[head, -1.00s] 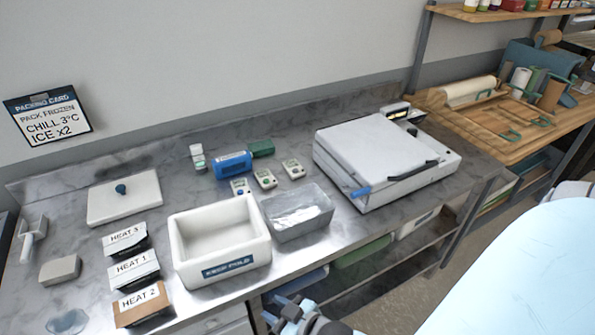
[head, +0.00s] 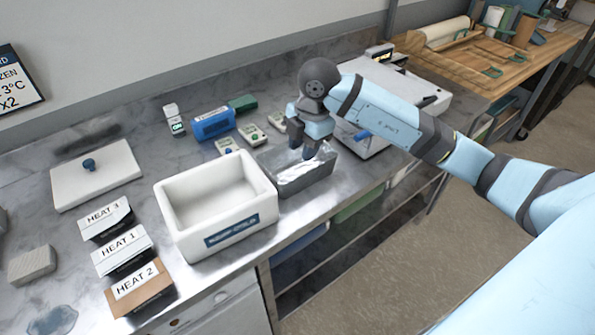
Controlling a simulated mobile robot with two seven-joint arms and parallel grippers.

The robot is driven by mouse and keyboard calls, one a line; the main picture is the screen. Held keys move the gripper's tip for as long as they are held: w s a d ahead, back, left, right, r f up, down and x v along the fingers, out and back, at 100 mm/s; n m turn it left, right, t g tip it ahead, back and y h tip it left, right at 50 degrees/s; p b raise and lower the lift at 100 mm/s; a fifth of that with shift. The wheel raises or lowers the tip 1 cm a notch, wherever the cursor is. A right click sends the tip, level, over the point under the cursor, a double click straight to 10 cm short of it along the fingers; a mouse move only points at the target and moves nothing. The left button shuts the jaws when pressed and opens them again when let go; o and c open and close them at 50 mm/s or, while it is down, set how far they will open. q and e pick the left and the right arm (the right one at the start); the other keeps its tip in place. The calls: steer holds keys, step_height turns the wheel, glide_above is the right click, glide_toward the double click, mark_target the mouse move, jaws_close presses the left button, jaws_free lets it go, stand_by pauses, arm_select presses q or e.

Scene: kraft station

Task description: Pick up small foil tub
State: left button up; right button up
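A silver, open-topped metal tub (head: 304,180) stands on the counter right of the white box, with crinkled, shiny foil-like stuff inside. It is the only foil-looking thing I see; I cannot tell whether a separate small foil tub lies in it. My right gripper (head: 304,152) points down over the tub. Its two dark fingers are apart, with their tips at or just above the opening; I see nothing held between them. The gripper hides part of the tub's back edge. My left gripper is not in view.
A white box (head: 172,203) with a blue label stands left of the tub. A white lidded machine (head: 385,85) stands at right, partly behind my arm. HEAT packets (head: 122,248) lie at left.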

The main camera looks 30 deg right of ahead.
mark_target(307, 174)
steer(key=shift+m+h, duration=0.6)
steer(key=shift+h, duration=0.1)
steer(key=f, duration=0.2)
steer(key=w+d+f, duration=0.1)
steer(key=f, duration=0.2)
steer(key=d+f, duration=0.1)
steer(key=f, duration=0.1)
steer(key=shift+w+d+f+p, duration=0.15)
steer(key=shift+w+f+p, duration=0.05)
steer(key=shift+p, duration=0.1)
step_height(307, 174, down, 4)
steer(key=shift+f+p, duration=0.1)
steer(key=shift+p, duration=0.4)
steer(key=shift+w+f, duration=0.15)
steer(key=shift+f, duration=0.45)
jaws_close()
